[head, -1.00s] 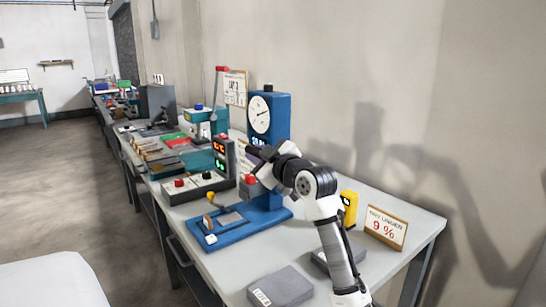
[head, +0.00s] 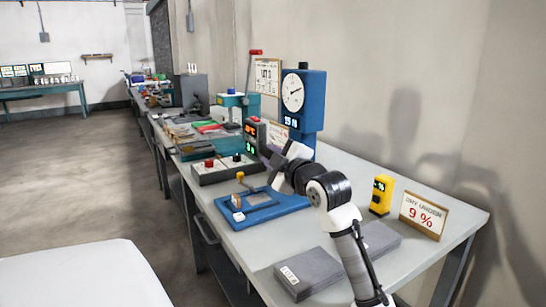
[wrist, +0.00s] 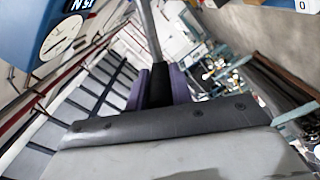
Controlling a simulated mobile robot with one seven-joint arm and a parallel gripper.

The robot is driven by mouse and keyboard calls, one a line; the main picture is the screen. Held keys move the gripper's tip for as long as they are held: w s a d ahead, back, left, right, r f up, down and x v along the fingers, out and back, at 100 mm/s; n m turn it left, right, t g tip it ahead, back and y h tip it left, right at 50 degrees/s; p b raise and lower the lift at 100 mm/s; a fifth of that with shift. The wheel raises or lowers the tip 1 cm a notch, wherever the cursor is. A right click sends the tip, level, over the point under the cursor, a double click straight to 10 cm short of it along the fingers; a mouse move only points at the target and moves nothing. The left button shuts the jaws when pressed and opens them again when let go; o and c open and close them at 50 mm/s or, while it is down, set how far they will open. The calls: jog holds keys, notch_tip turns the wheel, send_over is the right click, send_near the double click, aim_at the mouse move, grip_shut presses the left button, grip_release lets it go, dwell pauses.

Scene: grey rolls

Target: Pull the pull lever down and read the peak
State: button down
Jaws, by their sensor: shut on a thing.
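The blue tester (head: 312,95) stands on the bench with a round white dial (head: 293,92) and a lit readout (head: 291,121) that seems to read 15 N. Its upper part also shows at the left of the wrist view (wrist: 20,30). My gripper (head: 268,154) is left of and below the dial. In the wrist view its purple fingers (wrist: 160,88) are shut on the dark grip of the pull lever, whose grey rod (wrist: 148,30) runs up out of the picture. In the head view the held grip is hidden by my gripper. The dial needle is too small to read exactly.
A blue base plate (head: 262,208) with a yellow knob lies below my gripper. A control box (head: 215,170) with red and black buttons is to its left.

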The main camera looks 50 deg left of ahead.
jog(key=shift+s+a+f, duration=0.1)
jog(key=shift+s+f, duration=0.05)
jog(key=shift+f, duration=0.1)
jog(key=c, duration=1.6)
grip_release()
jog(key=o, duration=0.3)
jog(key=shift+r, duration=0.1)
jog(key=shift+o, duration=0.2)
jog(key=s+d+b, duration=0.1)
jog(key=d, duration=0.6)
jog(key=shift+d, duration=0.3)
